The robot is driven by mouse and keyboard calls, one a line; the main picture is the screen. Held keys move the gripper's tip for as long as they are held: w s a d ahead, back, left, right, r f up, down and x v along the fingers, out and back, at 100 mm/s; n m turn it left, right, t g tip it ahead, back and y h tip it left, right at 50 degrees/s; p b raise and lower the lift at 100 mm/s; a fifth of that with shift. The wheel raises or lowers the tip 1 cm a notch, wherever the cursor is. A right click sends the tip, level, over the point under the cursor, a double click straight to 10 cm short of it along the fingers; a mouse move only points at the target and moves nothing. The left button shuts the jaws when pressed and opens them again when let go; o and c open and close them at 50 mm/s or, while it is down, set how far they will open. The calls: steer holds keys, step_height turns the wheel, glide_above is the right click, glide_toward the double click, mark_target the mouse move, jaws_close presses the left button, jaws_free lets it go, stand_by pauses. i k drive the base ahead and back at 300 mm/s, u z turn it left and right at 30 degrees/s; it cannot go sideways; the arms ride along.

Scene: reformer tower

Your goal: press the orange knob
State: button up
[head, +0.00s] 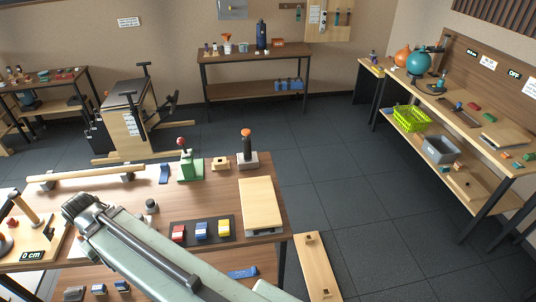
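The orange knob (246,132) is a small rounded cap on top of an upright dark post (247,148). The post rises from a pale grey base (249,162) at the far right corner of the near wooden table (218,170). Nothing touches the knob. My pale green arm (150,250) reaches from the bottom middle up to the left across the near table, left of and nearer than the knob. The arm's dark joint (82,206) shows at its upper left end. No gripper fingers can be seen.
Left of the post are a wooden block (221,164) and a green stand (187,167) with a red ball (181,141). A pale board (260,204) lies in front of the post. A dark tray (184,246) holds coloured blocks. Open floor (340,180) lies to the right.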

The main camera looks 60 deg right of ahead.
mark_target(246, 132)
steer(key=u, duration=2.15)
steer(key=i, duration=0.95)
steer(key=z, duration=4.1)
steer(key=i, duration=1)
steer(key=u, duration=0.15)
